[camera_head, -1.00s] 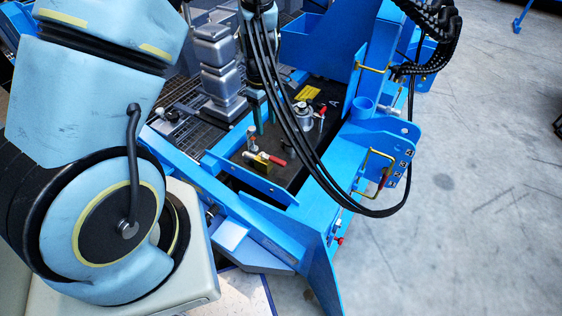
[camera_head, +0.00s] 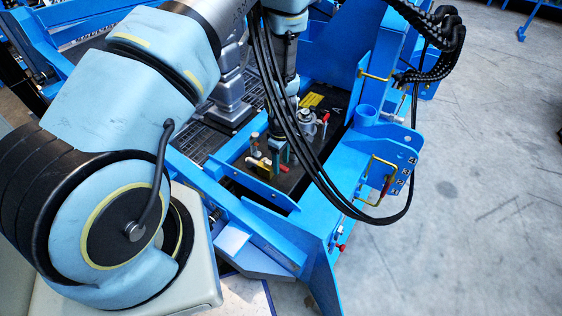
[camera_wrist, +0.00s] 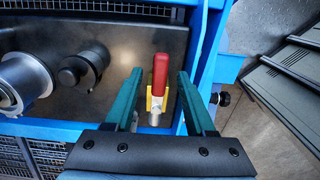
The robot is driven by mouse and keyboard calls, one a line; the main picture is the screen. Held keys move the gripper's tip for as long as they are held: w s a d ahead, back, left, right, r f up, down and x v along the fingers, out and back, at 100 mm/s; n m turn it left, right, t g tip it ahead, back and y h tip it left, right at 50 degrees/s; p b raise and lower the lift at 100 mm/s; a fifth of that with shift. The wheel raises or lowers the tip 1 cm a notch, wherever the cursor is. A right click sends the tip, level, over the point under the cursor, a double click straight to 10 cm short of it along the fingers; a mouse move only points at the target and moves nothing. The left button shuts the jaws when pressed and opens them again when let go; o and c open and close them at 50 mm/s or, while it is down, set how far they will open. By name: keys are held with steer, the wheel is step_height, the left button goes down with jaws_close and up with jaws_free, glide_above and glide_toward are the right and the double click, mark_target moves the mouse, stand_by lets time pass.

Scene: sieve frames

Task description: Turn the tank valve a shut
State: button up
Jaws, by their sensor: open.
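A valve with a red lever (camera_wrist: 160,75) and a yellow body (camera_wrist: 149,104) shows in the wrist view, between my fingers. The lever points away up the picture, and I see no finger touching it. My gripper (camera_wrist: 157,85) is open, one finger on either side of it. In the head view my gripper (camera_head: 281,160) hangs at this yellow-bodied valve (camera_head: 265,172), partly covering it. A second red-levered valve (camera_head: 308,120), silver, stands further back on the dark panel (camera_head: 325,135), near a white letter like an "A".
A blue frame (camera_head: 265,190) borders the panel closely on the near side and right. Silver and black round fittings (camera_wrist: 25,80) sit left of the valve in the wrist view. Black hoses (camera_head: 300,150) hang beside my gripper. Open floor (camera_head: 470,200) lies to the right.

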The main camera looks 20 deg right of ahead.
steer(key=shift+f, duration=0.25)
jaws_close()
stand_by(0.3)
stand_by(0.9)
